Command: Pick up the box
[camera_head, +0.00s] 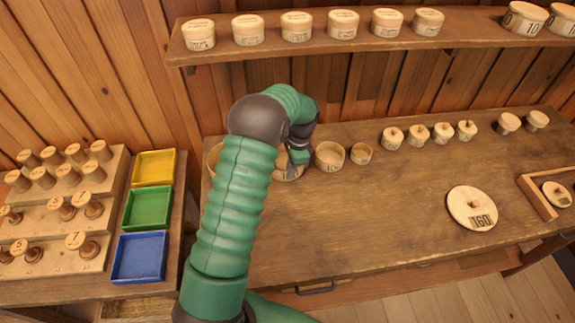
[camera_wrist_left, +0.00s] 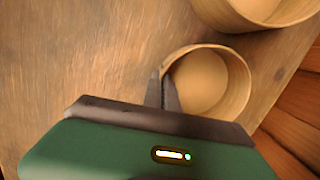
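Several open, round wooden boxes stand in a row at the back left of the table. My left gripper (camera_head: 298,156) reaches down at one round box (camera_head: 289,175), which my arm partly covers. In the left wrist view the dark fingers (camera_wrist_left: 161,92) are close together at the left rim of that round box (camera_wrist_left: 208,82), one inside the wall and one outside. They look shut on the thin wall. The box is empty and upright; I cannot tell whether it is off the table. My right gripper is not in view.
A larger round box (camera_wrist_left: 255,12) stands close by. Two open boxes (camera_head: 329,157) (camera_head: 361,153) stand to the right in the head view. A shelf (camera_head: 340,42) with lidded boxes hangs above. Yellow, green and blue trays (camera_head: 139,283) are at left. The table's middle (camera_head: 390,205) is clear.

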